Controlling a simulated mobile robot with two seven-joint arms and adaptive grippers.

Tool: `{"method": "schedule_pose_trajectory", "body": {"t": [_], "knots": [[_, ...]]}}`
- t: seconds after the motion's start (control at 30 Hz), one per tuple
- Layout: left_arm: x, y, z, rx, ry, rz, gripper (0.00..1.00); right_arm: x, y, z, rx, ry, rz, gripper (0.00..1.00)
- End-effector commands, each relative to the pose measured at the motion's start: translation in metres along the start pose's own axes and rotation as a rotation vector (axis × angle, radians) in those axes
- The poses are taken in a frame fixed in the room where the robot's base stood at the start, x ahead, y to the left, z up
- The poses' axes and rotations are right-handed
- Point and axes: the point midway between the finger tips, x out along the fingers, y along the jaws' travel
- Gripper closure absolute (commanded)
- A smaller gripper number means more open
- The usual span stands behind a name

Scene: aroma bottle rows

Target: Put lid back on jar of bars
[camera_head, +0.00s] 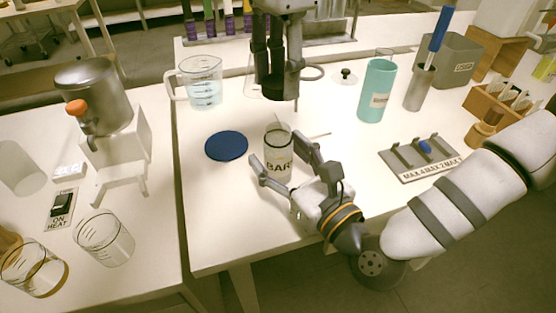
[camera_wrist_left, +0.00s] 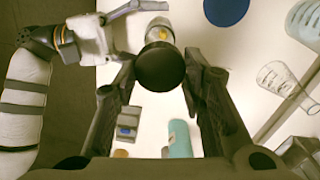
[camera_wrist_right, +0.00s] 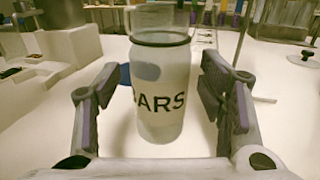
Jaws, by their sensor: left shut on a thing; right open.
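The clear jar (camera_head: 278,138) labelled "BARS" stands upright on the table, its top uncovered. It also shows in the right wrist view (camera_wrist_right: 160,110), between the fingers of my right gripper (camera_wrist_right: 160,92). That gripper is open around the jar, with gaps visible on both sides. My left gripper (camera_head: 277,80) is shut on a dark round lid (camera_head: 277,91), held above the jar and apart from it. In the left wrist view the lid (camera_wrist_left: 160,69) sits between the fingertips and hides part of the jar (camera_wrist_left: 159,33).
A blue round mat (camera_head: 226,146) lies left of the jar. A measuring jug (camera_head: 203,85) stands behind it. A teal cup (camera_head: 377,92), a metal cylinder (camera_head: 419,88) and a slotted rack (camera_head: 420,158) are to the right. The table's front edge is near.

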Motion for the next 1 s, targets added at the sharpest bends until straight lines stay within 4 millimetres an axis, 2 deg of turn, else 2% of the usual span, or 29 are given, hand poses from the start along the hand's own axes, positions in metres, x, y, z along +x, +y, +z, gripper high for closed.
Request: {"method": "schedule_pose_trajectory", "body": {"t": [0.13,0.37,0.4,0.67,0.8,1.0], "knots": [[0.0,0.0,0.0,0.0,0.0,0.0,0.72,0.008,0.0,0.0,-0.001,0.0,0.0,0.36],[0.0,0.0,0.0,0.0,0.0,0.0,0.72,0.008,0.0,0.0,0.0,0.0,0.0,0.36],[0.0,0.0,0.0,0.0,0.0,0.0,0.72,0.008,0.0,0.0,0.0,0.0,0.0,0.39],[0.0,0.0,0.0,0.0,0.0,0.0,0.72,0.008,0.0,0.0,0.0,0.0,0.0,0.98],[0.002,0.0,0.0,0.0,-0.001,0.0,0.72,0.008,0.0,0.0,0.0,0.0,0.0,1.0],[0.032,0.0,0.001,0.001,-0.002,0.003,0.72,0.008,0.0,0.0,0.0,0.0,0.0,1.0]]}}
